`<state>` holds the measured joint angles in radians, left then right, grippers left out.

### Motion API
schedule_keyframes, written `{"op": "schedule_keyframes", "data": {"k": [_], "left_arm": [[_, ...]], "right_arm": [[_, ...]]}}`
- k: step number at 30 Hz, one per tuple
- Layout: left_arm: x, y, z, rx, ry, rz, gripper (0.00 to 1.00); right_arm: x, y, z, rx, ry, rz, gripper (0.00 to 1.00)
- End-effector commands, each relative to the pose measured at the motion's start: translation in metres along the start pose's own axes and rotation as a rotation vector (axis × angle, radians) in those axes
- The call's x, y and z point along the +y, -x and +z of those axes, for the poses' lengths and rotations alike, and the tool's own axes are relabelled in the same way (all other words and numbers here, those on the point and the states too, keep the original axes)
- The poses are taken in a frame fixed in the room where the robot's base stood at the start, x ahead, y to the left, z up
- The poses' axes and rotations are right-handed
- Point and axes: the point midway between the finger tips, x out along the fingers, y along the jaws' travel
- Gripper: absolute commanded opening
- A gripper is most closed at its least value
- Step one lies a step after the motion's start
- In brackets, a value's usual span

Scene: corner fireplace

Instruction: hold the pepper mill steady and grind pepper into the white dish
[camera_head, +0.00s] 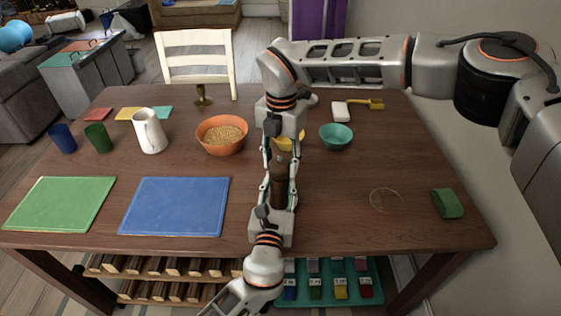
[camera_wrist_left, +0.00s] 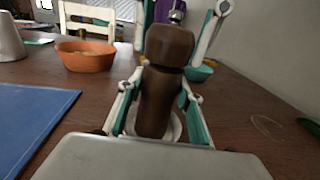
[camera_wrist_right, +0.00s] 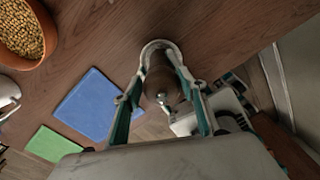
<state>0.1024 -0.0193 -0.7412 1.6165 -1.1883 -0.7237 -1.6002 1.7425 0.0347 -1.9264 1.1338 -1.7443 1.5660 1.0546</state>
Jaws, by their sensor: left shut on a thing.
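The dark brown pepper mill (camera_head: 279,187) stands upright near the front middle of the table. My left gripper (camera_head: 279,181) comes from the front edge and is shut on its body, one finger on each side. My right gripper (camera_head: 281,153) points down from above, its fingers spread around the mill's top, with gaps beside the metal knob (camera_wrist_right: 161,97). The white dish (camera_wrist_left: 177,125) shows as a pale rim around the mill's base in the left wrist view. In the head view the grippers and mill hide it.
An orange bowl of grain (camera_head: 221,135), a teal bowl (camera_head: 336,138) and a partly hidden yellow bowl (camera_head: 290,142) stand behind. A blue board (camera_head: 175,205) lies left, a white pitcher (camera_head: 150,131) beyond it. A thin ring (camera_head: 386,201) and green sponge (camera_head: 448,204) lie right.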

Motion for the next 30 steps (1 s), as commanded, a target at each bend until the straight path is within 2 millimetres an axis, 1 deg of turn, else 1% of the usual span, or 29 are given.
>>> {"op": "schedule_keyframes", "data": {"k": [10, 14, 17, 24, 30], "left_arm": [[0.0, 0.0, -0.001, 0.001, 0.001, 0.0, 0.04], [0.0, 0.0, -0.001, 0.001, 0.001, 0.0, 0.04], [0.0, 0.0, -0.001, 0.001, 0.0, 0.0, 0.04], [0.001, 0.0, -0.001, 0.001, 0.0, 0.001, 0.04], [0.001, 0.0, -0.001, 0.001, 0.0, 0.001, 0.04]], "right_arm": [[0.0, 0.0, -0.001, 0.002, 0.0, -0.001, 0.54], [0.0, 0.006, 0.0, 0.001, 0.0, -0.001, 0.54], [0.0, 0.02, 0.0, -0.001, -0.001, 0.001, 0.54], [0.0, 0.068, 0.001, -0.002, -0.001, 0.001, 0.54], [0.0, 0.102, 0.0, 0.0, 0.0, 0.001, 0.54]]}}
